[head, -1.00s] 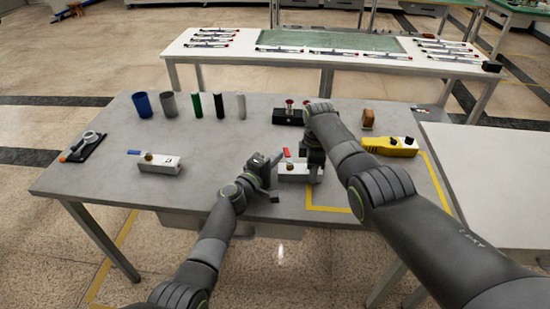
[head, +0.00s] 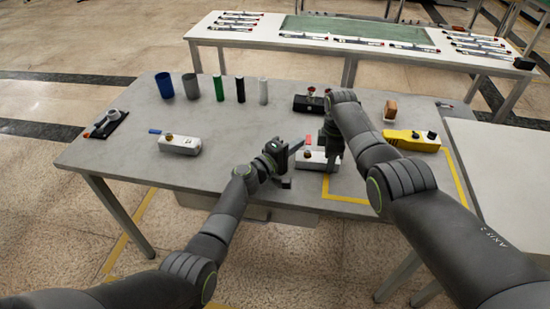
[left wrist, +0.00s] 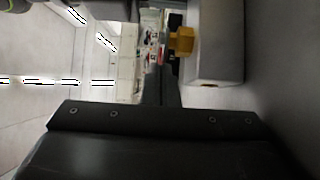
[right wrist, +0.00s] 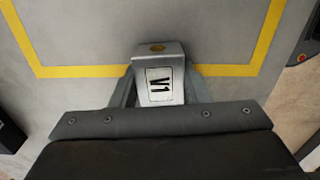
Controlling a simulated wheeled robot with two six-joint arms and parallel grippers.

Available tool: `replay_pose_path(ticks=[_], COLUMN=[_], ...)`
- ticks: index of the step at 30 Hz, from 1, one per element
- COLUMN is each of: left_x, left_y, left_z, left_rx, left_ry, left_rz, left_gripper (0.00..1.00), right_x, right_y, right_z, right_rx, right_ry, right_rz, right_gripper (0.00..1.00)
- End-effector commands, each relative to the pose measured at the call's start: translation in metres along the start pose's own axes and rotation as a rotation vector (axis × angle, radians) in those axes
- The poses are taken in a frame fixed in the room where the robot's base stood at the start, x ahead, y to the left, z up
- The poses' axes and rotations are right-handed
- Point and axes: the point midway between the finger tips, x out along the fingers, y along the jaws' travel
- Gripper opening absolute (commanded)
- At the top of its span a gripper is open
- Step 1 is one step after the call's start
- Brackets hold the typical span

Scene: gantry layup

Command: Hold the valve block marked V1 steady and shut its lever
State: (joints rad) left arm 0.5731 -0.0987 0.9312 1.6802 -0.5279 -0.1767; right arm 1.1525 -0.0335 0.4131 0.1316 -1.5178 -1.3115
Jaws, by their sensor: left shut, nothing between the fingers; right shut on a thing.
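The grey valve block V1 (head: 318,162) sits on the table near the front edge. My right gripper (head: 332,152) is shut on it from above. In the right wrist view the V1 label (right wrist: 164,86) faces up between the fingers. The red lever tip (head: 308,139) shows just behind the block's left end, near a brass pivot (head: 307,154). My left gripper (head: 294,148) is shut and empty, just left of the pivot. In the left wrist view its fingers (left wrist: 161,82) are close to the brass pivot (left wrist: 181,41); whether they touch the lever I cannot tell.
Another valve block with a blue lever (head: 179,145) lies to the left. Cups and cylinders (head: 191,86) stand at the back left. Yellow tape (head: 350,200) marks the front right.

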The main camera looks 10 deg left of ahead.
Motion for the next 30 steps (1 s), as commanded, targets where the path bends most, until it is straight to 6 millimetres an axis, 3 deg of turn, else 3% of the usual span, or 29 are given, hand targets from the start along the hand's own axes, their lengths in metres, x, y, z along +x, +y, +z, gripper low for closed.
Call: replay_pose_path(ticks=[18, 24, 30], left_x=[-0.090, -0.105, -0.107], left_y=[-0.003, -0.003, -0.002], left_z=[-0.002, -0.002, -0.002], left_rx=[0.001, 0.002, 0.001], left_ry=[0.007, 0.006, 0.006], left_rz=[-0.006, -0.007, -0.007], left_gripper=[0.00, 0.00, 0.00], right_x=[0.000, 0.000, 0.000], right_y=[0.001, 0.001, 0.001], right_z=[0.003, 0.003, 0.003], right_rx=[0.005, 0.005, 0.005], right_ry=[-0.003, -0.003, -0.003], right_rz=[0.002, 0.002, 0.003], right_gripper=[0.08, 0.08, 0.08])
